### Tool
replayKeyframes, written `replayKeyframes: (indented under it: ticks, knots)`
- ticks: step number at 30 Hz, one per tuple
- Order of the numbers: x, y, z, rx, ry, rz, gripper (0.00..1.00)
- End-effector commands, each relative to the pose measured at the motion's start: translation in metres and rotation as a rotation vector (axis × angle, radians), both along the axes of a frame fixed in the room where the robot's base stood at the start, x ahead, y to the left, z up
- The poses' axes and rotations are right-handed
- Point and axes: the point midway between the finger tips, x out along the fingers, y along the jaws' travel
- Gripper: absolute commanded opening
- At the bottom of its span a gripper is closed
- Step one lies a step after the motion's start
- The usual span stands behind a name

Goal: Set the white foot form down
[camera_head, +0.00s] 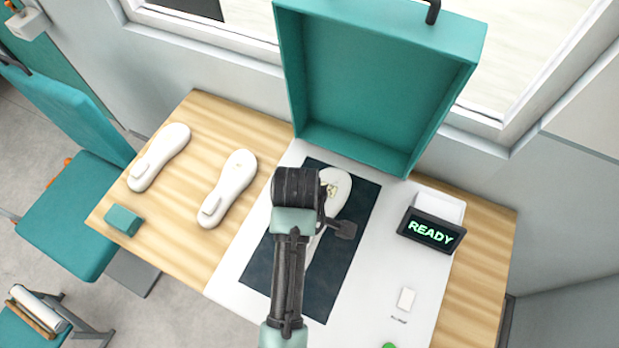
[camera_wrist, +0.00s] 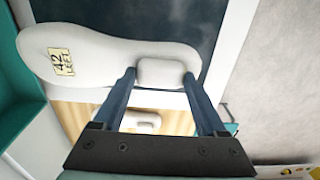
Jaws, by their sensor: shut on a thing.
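The white foot form (camera_wrist: 100,55) carries a small label reading 42 and LEFT. My gripper (camera_wrist: 161,76) is shut on the raised block at one end of the form, one finger on each side. In the head view the labelled end of the form (camera_head: 335,186) shows past my wrist, over the dark mat (camera_head: 345,268). My arm hides much of the rest of it. I cannot tell whether its underside touches the mat.
Two other white foot forms, one on the left (camera_head: 160,157) and one nearer (camera_head: 228,187), lie on the wooden table beside a teal block (camera_head: 123,220). A teal lid (camera_head: 362,80) stands open behind the mat. A display reading READY (camera_head: 431,230) stands at right.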

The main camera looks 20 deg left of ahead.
Motion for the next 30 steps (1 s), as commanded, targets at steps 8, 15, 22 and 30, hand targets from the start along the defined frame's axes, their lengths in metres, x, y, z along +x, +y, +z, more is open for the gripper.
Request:
replayKeyframes:
  ticks: [8,15,22,30]
  knots:
    - [0.001,0.000,-0.034,0.000,-0.001,0.000,0.00]
    - [0.000,0.000,-0.066,0.000,0.000,-0.001,0.00]
    - [0.001,0.000,-0.074,0.001,-0.003,-0.001,0.00]
    - [0.000,-0.001,-0.079,0.000,0.000,-0.001,0.76]
